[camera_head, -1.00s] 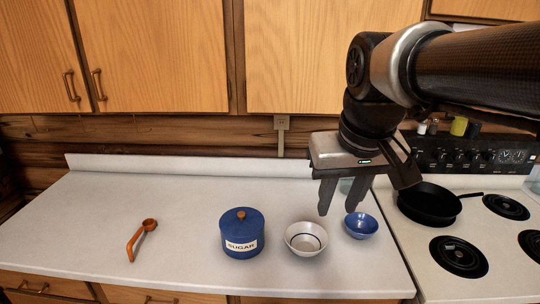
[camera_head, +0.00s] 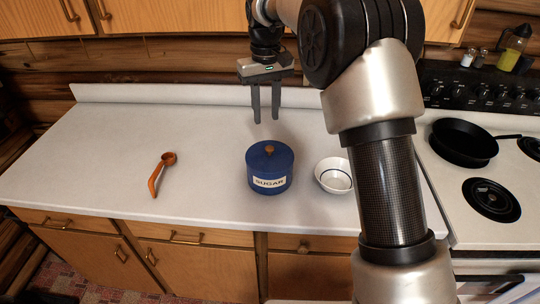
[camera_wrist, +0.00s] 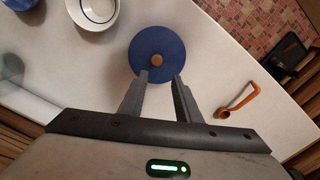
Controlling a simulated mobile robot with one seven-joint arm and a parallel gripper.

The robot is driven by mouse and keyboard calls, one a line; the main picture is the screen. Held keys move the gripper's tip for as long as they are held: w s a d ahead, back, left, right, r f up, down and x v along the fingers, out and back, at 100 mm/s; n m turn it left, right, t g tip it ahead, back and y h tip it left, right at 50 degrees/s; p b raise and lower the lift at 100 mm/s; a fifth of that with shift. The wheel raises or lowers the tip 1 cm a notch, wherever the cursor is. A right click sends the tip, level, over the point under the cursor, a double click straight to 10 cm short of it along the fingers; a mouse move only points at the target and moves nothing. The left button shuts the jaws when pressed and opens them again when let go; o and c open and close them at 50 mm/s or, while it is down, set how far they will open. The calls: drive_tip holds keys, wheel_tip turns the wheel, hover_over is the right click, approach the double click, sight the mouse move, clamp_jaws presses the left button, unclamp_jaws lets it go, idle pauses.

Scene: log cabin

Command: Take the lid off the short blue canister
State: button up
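The short blue canister (camera_head: 270,179) with a white SUGAR label stands upright on the counter. Its blue lid (camera_head: 270,156) is on it, with a round orange-brown wooden knob (camera_head: 270,149) on top. My gripper (camera_head: 265,120) points down above and a little behind the canister, open and empty, apart from the lid. In the wrist view the lid (camera_wrist: 146,44) and knob (camera_wrist: 156,60) lie just beyond the spread fingertips (camera_wrist: 161,76).
A white bowl (camera_head: 326,166) stands close right of the canister. An orange scoop (camera_head: 157,180) lies to the left. A black pan (camera_head: 462,148) is on the stove at right.

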hover_over(270, 147)
drive_tip(key=f, duration=0.4)
drive_tip(key=a+f, duration=0.1)
drive_tip(key=f, duration=0.2)
drive_tip(key=shift+d+f+p, duration=0.2)
drive_tip(key=shift+d+f, duration=0.05)
drive_tip(key=shift+f, duration=1.1)
drive_tip(key=shift+d+f+p, duration=0.2)
drive_tip(key=shift+f, duration=1.1)
drive_tip(key=shift+c, duration=0.3)
clamp_jaws()
